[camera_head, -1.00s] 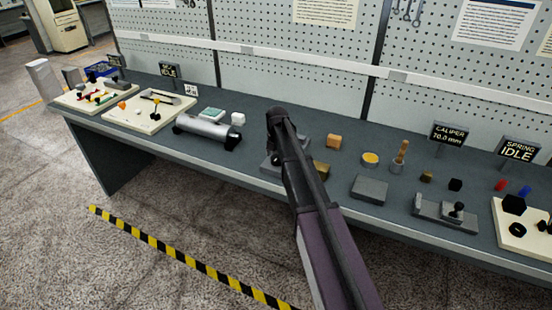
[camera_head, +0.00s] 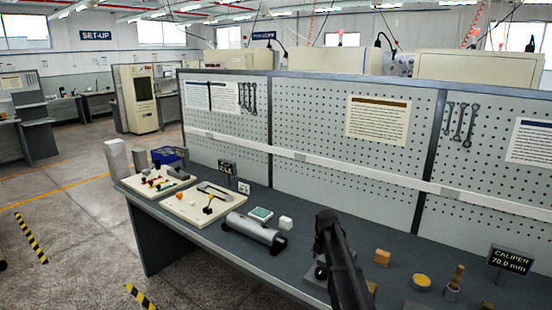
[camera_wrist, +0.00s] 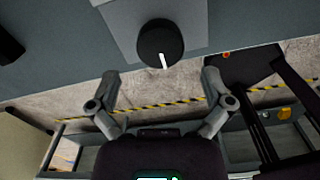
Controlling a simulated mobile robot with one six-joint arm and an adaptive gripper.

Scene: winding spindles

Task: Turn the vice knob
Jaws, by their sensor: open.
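In the wrist view a round black knob (camera_wrist: 160,42) with a white mark sits at the front of a light grey block (camera_wrist: 122,22), which looks like the vice. My gripper (camera_wrist: 160,78) is open and empty. Its two fingers are spread wide, one to each side below the knob in the picture, and apart from it. In the head view my arm covers most of the grey vice (camera_head: 311,276) at the bench's front edge, and the knob cannot be made out clearly there.
The grey bench (camera_head: 265,262) runs along a pegboard wall (camera_head: 320,150). A silver cylinder (camera_head: 250,228) lies left of my arm. An orange-brown block (camera_head: 382,257) and a yellow-topped round piece (camera_head: 421,281) stand to the right. Open floor lies before the bench.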

